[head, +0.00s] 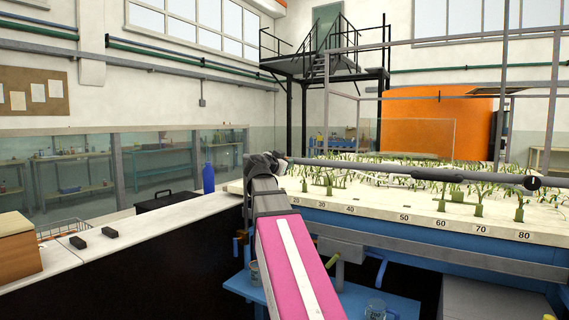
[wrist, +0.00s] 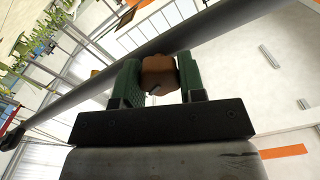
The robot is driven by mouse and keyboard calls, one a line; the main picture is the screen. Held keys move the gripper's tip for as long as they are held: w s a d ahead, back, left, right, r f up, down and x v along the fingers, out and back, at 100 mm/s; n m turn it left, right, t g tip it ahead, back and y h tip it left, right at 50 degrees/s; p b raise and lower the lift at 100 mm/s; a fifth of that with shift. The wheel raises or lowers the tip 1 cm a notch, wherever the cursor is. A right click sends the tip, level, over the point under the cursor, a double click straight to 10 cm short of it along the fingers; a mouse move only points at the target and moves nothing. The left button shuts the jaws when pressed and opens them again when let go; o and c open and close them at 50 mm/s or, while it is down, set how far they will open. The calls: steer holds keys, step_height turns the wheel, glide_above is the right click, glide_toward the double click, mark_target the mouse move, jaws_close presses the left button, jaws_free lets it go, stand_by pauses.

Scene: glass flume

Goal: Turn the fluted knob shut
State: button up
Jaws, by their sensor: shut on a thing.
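The fluted knob (wrist: 159,76) is a brown, rounded piece seen between my two green finger pads in the wrist view. My gripper (wrist: 160,78) is shut on it, with one pad against each side. A small dark mark shows on the knob's near face. In the head view my gripper (head: 266,162) is at the left end of a long grey pipe (head: 400,172). The knob cannot be made out there, as my arm and gripper cover it. Its flutes and how far it is turned are not clear.
The pipe also passes close behind the gripper in the wrist view (wrist: 210,34). A white bed with seedlings and a number scale (head: 400,218) lies to the right. A blue bottle (head: 208,178) stands left of the gripper. A blue shelf (head: 330,300) with glass jars is below.

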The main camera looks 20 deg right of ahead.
steer(key=n, duration=1.3)
steer(key=shift+w, duration=0.1)
steer(key=shift+n, duration=0.3)
stand_by(0.3)
steer(key=o, duration=0.9)
steer(key=shift+o, duration=0.2)
steer(key=shift+a, duration=0.1)
steer(key=v, duration=1)
steer(key=shift+s+a, duration=0.3)
steer(key=shift+f, duration=0.15)
